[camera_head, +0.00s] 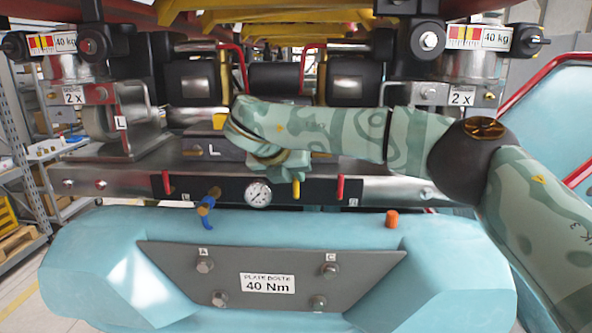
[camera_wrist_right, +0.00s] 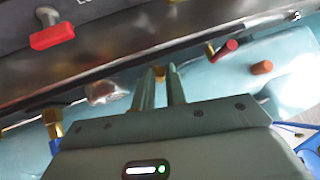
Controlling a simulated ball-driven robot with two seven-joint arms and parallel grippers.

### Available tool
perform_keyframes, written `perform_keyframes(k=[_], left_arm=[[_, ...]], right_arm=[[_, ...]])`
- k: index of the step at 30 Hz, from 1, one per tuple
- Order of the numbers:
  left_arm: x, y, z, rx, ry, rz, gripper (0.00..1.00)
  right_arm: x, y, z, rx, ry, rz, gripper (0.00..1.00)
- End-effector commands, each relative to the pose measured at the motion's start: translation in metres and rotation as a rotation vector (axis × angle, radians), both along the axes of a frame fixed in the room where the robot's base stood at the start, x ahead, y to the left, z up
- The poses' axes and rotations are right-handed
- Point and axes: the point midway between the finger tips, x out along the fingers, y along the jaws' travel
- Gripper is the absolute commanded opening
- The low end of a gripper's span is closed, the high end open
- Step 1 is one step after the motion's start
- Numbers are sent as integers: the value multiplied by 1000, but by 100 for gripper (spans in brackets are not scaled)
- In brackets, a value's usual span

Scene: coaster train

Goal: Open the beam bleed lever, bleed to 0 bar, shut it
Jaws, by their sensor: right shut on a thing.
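A small yellow lever (camera_head: 296,189) hangs from the black panel on the steel beam (camera_head: 380,189), just right of a round white pressure gauge (camera_head: 258,193). The gauge needle is too small to read. My right gripper (camera_head: 288,175) is at the lever's top end and hides part of it in the head view. The lever points down in the head view. My left gripper is not in view.
Red levers (camera_head: 166,183) and (camera_head: 340,187) flank the gauge. A blue valve with brass ends (camera_head: 207,201) sits left, and an orange cap (camera_head: 392,218) right. The pale blue body with a grey bolted plate (camera_head: 330,265) lies below. My right arm crosses in front of the machinery.

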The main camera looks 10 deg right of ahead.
Motion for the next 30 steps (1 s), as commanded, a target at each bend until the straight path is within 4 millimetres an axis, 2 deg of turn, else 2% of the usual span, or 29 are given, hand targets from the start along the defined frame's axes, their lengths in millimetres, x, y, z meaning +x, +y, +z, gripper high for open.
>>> perform_keyframes(k=[17,18,20,30], left_arm=[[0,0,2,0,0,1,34],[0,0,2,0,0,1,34],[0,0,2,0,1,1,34],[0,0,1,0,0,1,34]], right_arm=[[1,1,0,-33,8,-1,0],[1,1,0,-33,8,-1,19],[1,1,-1,-33,8,-1,35],[-1,3,2,-32,7,1,35]])
